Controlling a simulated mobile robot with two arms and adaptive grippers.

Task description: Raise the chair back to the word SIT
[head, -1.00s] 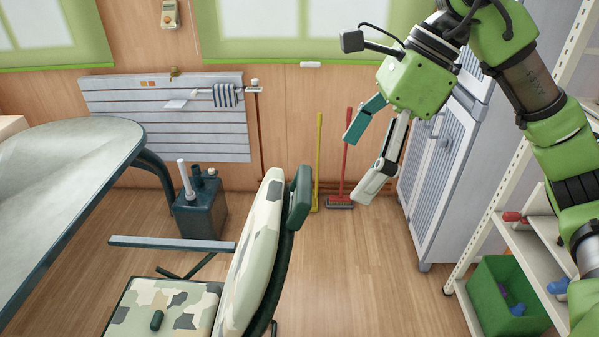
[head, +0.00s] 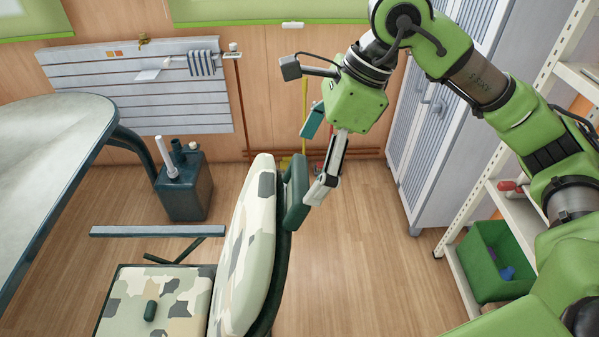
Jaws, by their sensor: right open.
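The chair has a camouflage-patterned back (head: 249,235), tilted a little to the right of upright. Its camouflage seat (head: 150,300) lies at the bottom of the view with a small dark green piece on it. A dark green block (head: 295,192) sits at the top rear of the chair back. My right gripper (head: 316,155) is open, with its fingers pointing down, close above and behind that block. One fingertip overlaps the block's right edge in the picture; I cannot tell whether they touch. The word SIT is not visible. My left gripper is out of view.
A long table (head: 45,165) stands at left, with a dark green box (head: 184,190) beyond it. A grey cabinet (head: 440,120) and white shelves (head: 480,215) with a green bin (head: 492,262) stand at right. Open floor (head: 365,270) lies between chair and shelves.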

